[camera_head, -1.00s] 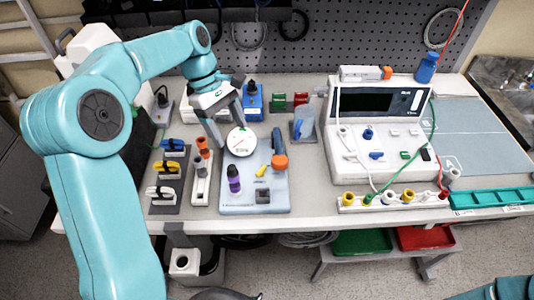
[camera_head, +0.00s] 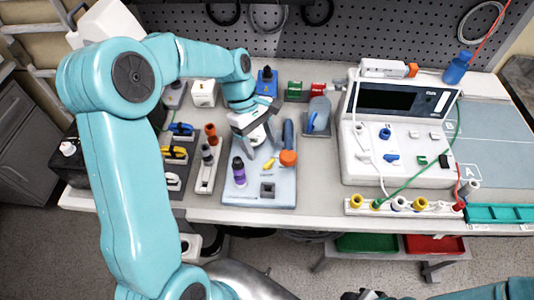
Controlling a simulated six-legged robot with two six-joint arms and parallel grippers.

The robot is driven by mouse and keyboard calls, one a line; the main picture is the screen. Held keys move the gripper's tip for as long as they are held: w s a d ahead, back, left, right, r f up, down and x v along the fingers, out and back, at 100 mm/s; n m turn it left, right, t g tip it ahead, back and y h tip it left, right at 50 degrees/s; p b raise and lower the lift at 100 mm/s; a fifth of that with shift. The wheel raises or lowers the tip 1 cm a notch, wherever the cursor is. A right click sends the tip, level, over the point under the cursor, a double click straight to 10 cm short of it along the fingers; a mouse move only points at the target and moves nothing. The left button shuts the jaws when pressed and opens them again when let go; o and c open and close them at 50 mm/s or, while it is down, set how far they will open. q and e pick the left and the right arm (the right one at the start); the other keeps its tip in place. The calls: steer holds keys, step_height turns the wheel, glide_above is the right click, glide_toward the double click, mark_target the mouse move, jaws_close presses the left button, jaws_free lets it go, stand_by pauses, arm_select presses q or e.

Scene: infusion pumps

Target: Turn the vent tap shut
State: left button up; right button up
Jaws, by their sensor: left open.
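A pale grey-blue board (camera_head: 232,198) lies on the bench. On it a small yellow lever (camera_head: 269,163), which looks like the vent tap, stands slanted beside an orange cap (camera_head: 288,158) on a blue handle (camera_head: 288,133). A purple and black bottle-shaped part (camera_head: 238,171) is at the left and a dark square socket (camera_head: 268,189) is at the front. My left gripper (camera_head: 262,150) is open and points down just behind the yellow lever. I cannot tell whether its fingers touch the lever. It covers most of the round white gauge. My right gripper is not in view.
A white pump unit (camera_head: 400,140) with cables stands to the right. Left of the board are a white rack (camera_head: 206,180) and a strip of coloured clips (camera_head: 176,165). Green (camera_head: 362,243) and red (camera_head: 434,244) trays sit below the bench edge.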

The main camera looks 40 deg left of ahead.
mark_target(269, 162)
arm_select(q)
steer(key=x, duration=0.5)
steer(key=shift+w+d, duration=0.1)
steer(key=shift+w, duration=0.05)
steer(key=shift+f, duration=0.25)
steer(key=c, duration=1.1)
steer(key=shift+o, duration=0.2)
